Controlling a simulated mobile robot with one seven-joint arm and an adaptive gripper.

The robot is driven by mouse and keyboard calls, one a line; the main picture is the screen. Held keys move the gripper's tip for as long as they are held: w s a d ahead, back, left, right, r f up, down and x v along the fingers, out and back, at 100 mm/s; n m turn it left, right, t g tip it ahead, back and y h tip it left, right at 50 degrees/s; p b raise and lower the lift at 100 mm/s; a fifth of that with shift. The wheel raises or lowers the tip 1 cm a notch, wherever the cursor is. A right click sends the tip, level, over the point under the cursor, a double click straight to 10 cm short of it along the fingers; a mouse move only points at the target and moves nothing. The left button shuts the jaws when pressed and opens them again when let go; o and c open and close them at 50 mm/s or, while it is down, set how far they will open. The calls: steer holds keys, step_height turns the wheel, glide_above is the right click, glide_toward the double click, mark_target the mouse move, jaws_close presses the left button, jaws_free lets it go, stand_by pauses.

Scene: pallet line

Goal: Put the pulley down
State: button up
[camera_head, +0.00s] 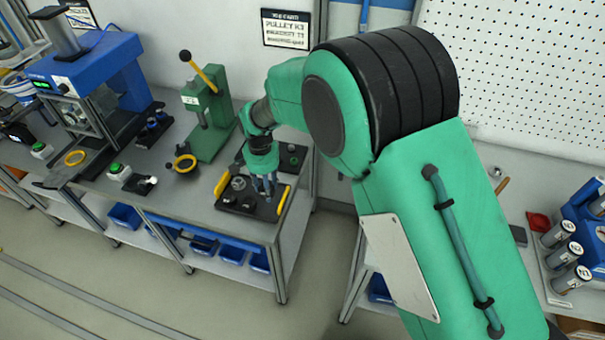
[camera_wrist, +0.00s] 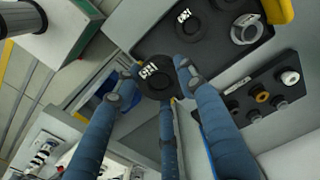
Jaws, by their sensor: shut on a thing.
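My gripper (camera_head: 264,188) hangs over the black tray with yellow handles (camera_head: 262,212) on the bench. In the wrist view its three blue fingers (camera_wrist: 158,82) are shut around the pulley (camera_wrist: 152,72), a dark round disc with white marking on its face. In the head view the fingers largely hide the pulley. The tray (camera_wrist: 215,52) is also in the wrist view, with another dark disc (camera_wrist: 187,20) and a grey ring-shaped part (camera_wrist: 246,29) on it. I cannot tell whether the held pulley touches the tray.
A small dark tray of parts (camera_head: 293,157) lies behind the tray. A green hand press (camera_head: 207,125) with a yellow lever stands to the left, and a blue machine (camera_head: 88,72) farther left. Blue bins (camera_head: 232,252) sit under the bench. Grey cylinders (camera_head: 563,254) stand on the right bench.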

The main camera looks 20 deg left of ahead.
stand_by(0.4)
steer(key=w+d+r+p, duration=0.1)
steer(key=w+d+p, duration=0.2)
steer(key=w+d, duration=0.75)
steer(key=w+d+r+p, duration=0.1)
steer(key=w+d+p, duration=0.2)
steer(key=w+d, duration=0.8)
steer(key=w+d+p, duration=0.4)
steer(key=w+d, duration=1.3)
steer(key=d, duration=0.5)
steer(key=shift+w+d+n, duration=0.15)
steer(key=shift+w+n, duration=0.05)
steer(key=shift+n, duration=0.1)
steer(key=shift+f, duration=0.15)
steer(key=shift+f, duration=3)
